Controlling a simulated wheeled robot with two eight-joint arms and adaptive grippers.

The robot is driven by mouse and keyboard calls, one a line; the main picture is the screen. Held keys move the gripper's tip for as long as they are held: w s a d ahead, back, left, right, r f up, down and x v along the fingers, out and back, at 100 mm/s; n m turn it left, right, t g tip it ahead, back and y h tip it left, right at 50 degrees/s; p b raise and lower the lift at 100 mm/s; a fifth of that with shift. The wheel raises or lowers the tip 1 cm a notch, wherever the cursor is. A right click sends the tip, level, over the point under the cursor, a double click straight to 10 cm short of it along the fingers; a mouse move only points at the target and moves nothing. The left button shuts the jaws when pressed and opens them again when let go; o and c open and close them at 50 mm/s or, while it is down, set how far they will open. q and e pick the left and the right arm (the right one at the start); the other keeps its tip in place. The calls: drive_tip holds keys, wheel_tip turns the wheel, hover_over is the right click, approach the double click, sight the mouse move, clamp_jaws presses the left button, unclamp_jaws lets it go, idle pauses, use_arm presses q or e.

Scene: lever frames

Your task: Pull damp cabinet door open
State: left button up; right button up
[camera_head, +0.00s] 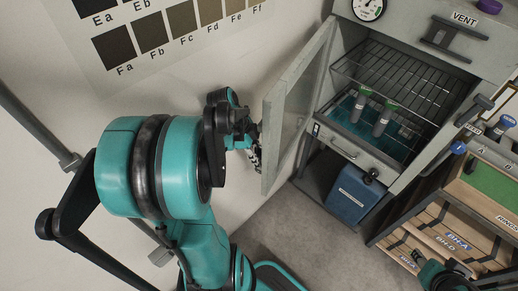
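The damp cabinet (327,177) stands at the upper right, and its door (290,118) is swung wide open to the left. The inside shows a wire shelf (400,80) and two green-capped tubes (381,122) above a blue-green tray. My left gripper (256,150) is at the outer left side of the door, close to its edge. The arm and door hide part of the fingers, so I cannot tell whether they touch or grip anything.
A blue box (354,194) sits in the cabinet's lower space. A wooden rack (450,232) with labelled shelves stands close at the right. A wall chart (165,40) hangs behind my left arm. Bare floor (300,235) lies in front of the cabinet.

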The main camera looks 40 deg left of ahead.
sight(259, 145)
use_arm(q)
wheel_tip(259, 145, up, 7)
drive_tip(key=shift+r, duration=0.1)
drive_tip(key=shift+a, duration=0.1)
idle(0.6)
